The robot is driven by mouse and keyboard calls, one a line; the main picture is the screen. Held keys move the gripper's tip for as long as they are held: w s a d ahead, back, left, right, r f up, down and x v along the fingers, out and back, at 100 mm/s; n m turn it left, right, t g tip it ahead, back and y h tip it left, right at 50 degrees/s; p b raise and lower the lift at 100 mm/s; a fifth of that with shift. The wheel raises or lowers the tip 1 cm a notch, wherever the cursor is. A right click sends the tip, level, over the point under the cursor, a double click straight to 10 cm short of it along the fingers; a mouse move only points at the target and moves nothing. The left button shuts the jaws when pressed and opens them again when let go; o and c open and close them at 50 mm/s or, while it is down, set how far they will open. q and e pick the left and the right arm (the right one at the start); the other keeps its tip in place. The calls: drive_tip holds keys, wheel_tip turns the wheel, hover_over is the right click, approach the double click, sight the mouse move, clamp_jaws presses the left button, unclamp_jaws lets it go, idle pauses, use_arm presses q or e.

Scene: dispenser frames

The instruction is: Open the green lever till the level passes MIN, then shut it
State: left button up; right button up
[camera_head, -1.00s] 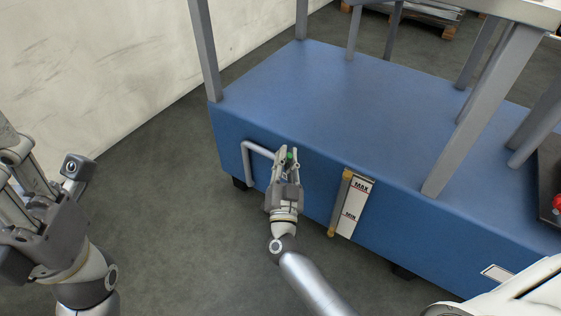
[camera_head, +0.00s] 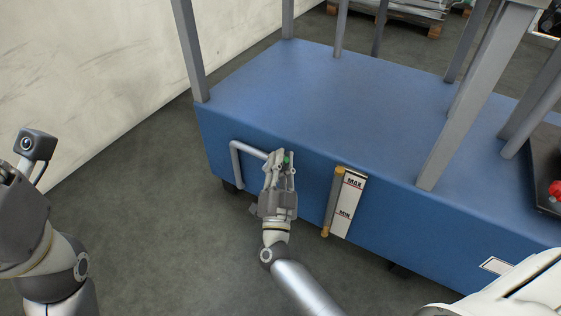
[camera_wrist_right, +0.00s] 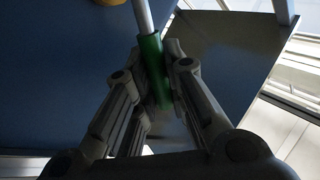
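The green lever (camera_head: 287,159) is on the front face of the blue machine base (camera_head: 300,100). My right gripper (camera_head: 281,161) is at it, and in the right wrist view the fingers (camera_wrist_right: 155,75) lie close on both sides of the green grip (camera_wrist_right: 153,62), seemingly closed on it. A metal rod runs from the grip. Right of it, the level gauge tube (camera_head: 332,203) has amber end fittings and a white plate (camera_head: 349,203) marked MAX and MIN. I cannot make out the liquid level. My left gripper (camera_head: 8,178) is cut off at the left edge; its fingers are mostly hidden.
Grey posts (camera_head: 470,100) rise from the base. A red knob (camera_head: 555,188) shows at the right edge. Open floor (camera_head: 160,200) lies in front, left of my right arm.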

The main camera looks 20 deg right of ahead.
drive_tip(key=o, duration=0.4)
drive_tip(key=v, duration=0.7)
drive_tip(key=shift+s, duration=0.3)
drive_tip(key=shift+a, duration=0.1)
